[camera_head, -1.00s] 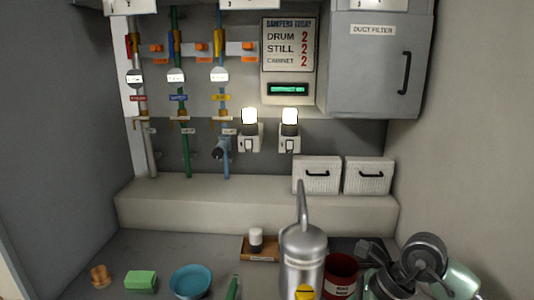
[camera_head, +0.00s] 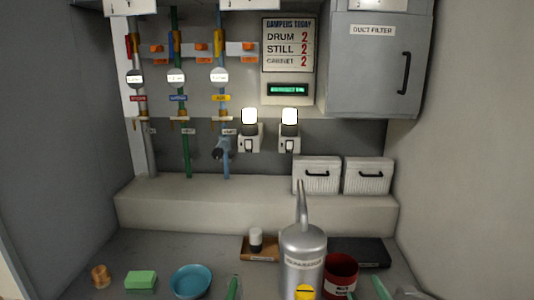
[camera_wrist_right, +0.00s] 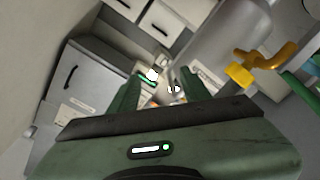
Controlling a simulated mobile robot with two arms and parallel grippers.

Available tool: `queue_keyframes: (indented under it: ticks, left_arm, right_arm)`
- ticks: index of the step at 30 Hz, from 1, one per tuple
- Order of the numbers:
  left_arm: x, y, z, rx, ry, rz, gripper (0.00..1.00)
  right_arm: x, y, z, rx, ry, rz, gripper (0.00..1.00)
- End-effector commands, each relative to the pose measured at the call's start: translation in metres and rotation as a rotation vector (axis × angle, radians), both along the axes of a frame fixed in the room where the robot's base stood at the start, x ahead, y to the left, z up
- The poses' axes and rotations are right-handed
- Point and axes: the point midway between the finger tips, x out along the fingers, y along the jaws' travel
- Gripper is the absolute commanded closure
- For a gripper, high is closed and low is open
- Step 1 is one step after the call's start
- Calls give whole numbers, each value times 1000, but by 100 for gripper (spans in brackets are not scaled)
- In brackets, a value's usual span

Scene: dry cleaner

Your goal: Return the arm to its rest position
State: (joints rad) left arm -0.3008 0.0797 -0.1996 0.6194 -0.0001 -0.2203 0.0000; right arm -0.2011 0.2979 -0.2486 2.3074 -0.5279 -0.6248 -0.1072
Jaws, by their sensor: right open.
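My right gripper (camera_head: 364,286) shows only by its green fingers at the bottom edge of the head view, right of the metal can and in front of the red cup. In the right wrist view its two green fingers (camera_wrist_right: 165,78) stand apart, with nothing seen between them. The rest of my right arm is mostly out of the head view. I do not see my left gripper for certain. A green upright piece (camera_head: 233,288) at the bottom edge is cut off, and I cannot tell what it is.
A metal can (camera_head: 302,255) with a tall spout and a red cup (camera_head: 341,270) stand near the right gripper. A dark tray (camera_head: 372,252) lies behind. A blue bowl (camera_head: 191,280), green sponge (camera_head: 141,280) and wooden tray (camera_head: 249,257) are further left. White boxes (camera_head: 318,177) sit on the ledge.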

Motion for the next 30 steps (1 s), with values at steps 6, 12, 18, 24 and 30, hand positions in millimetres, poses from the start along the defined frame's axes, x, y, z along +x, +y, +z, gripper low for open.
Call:
queue_keyframes:
  ticks: [6,12,18,24,30]
  left_arm:
    - [0,0,0,0,0,0,64]
    - [0,0,0,0,-1,0,64]
    - [1,0,0,0,-1,0,64]
    - [2,0,-10,-1,-3,0,64]
    - [2,0,-23,-1,-3,-1,64]
  right_arm:
    - [-84,-26,-131,312,553,-213,52]
    - [-162,-18,-190,452,885,-311,52]
    - [-230,-6,-217,536,1140,-373,52]
    - [-238,0,-272,548,1225,-391,52]
    - [-231,2,-349,540,1249,-397,52]
